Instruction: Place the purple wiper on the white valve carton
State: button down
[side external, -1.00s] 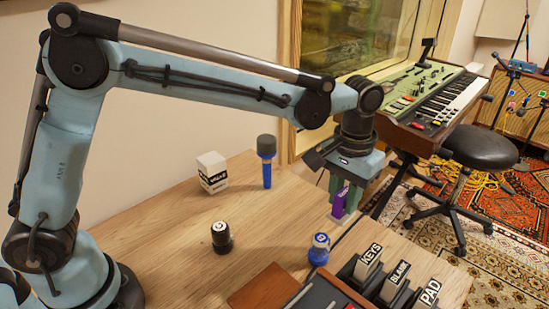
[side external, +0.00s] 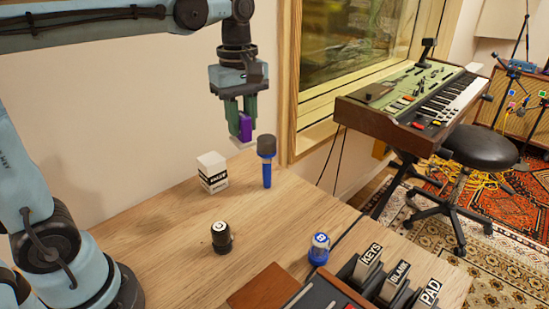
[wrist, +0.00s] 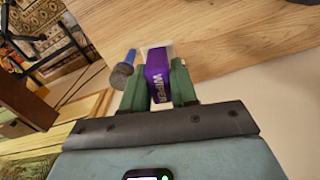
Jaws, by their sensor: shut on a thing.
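The purple wiper (side external: 245,127) is held between the fingers of my gripper (side external: 240,125), raised well above the table. In the wrist view the wiper (wrist: 158,78) shows its lettering between the two green fingers of my gripper (wrist: 157,84). A pale part shows at the wiper's lower end. The white valve carton (side external: 212,171) stands on the wooden table, lower and to the left of my gripper in the side view. The carton cannot be made out in the wrist view.
A blue microphone (side external: 267,160) with a dark head stands just right of the carton, close below the wiper in the side view. Labelled switches (side external: 397,277) line the front right.

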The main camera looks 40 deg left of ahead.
jog(key=s+a+n, duration=0.2)
jog(key=a, duration=0.1)
send_over(211, 158)
notch_tip(211, 158, down, 6)
jog(key=shift+f, duration=2.1)
jog(key=shift+f, duration=0.15)
jog(key=c, duration=0.9)
grip_release()
